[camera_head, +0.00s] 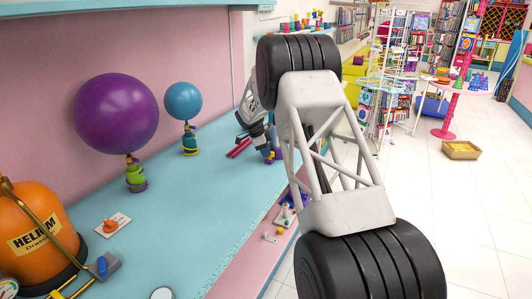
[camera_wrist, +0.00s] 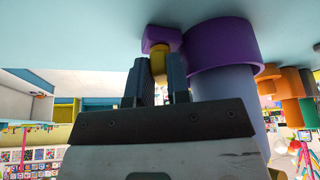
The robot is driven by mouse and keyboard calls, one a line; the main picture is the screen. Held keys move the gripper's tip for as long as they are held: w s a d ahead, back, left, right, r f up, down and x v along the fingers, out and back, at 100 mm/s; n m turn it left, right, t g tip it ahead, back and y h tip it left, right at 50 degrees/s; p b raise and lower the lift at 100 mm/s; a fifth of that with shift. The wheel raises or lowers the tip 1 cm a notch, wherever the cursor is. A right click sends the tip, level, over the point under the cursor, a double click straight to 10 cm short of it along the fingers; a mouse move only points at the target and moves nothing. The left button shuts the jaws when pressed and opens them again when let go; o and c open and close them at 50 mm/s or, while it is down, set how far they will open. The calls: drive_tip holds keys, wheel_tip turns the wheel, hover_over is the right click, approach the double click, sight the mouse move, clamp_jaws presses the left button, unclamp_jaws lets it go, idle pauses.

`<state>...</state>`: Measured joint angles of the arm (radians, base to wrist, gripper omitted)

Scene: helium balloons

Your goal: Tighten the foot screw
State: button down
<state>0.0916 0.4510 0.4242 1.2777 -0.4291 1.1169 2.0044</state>
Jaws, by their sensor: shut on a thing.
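In the wrist view, my gripper (camera_wrist: 158,80) has its two dark fingers on either side of a small yellow piece (camera_wrist: 158,63), which looks like the foot screw. The jaws are shut on it. A purple block (camera_wrist: 162,37) sits at the far end of the yellow piece, against the teal counter. Beside it stands a thick post with a purple collar (camera_wrist: 222,45) and a blue-grey body (camera_wrist: 228,83), close to the fingers. In the head view, my gripper (camera_head: 256,133) is low over the counter; its fingertips and the screw are mostly hidden there.
On the teal counter (camera_head: 190,220) stand a purple balloon (camera_head: 117,113) and a blue balloon (camera_head: 183,101) on weights. An orange helium tank (camera_head: 35,240) is front left. Red sticks (camera_head: 239,148) lie near my gripper. Small parts lie along the right edge. The counter's middle is clear.

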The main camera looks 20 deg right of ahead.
drive_tip(key=shift+m, duration=0.3)
drive_tip(key=c, duration=1.4)
unclamp_jaws()
drive_tip(key=shift+o, duration=0.2)
drive_tip(key=shift+r, duration=0.15)
drive_tip(key=v, duration=0.7)
drive_tip(key=shift+r, duration=0.25)
drive_tip(key=shift+w+a, duration=0.15)
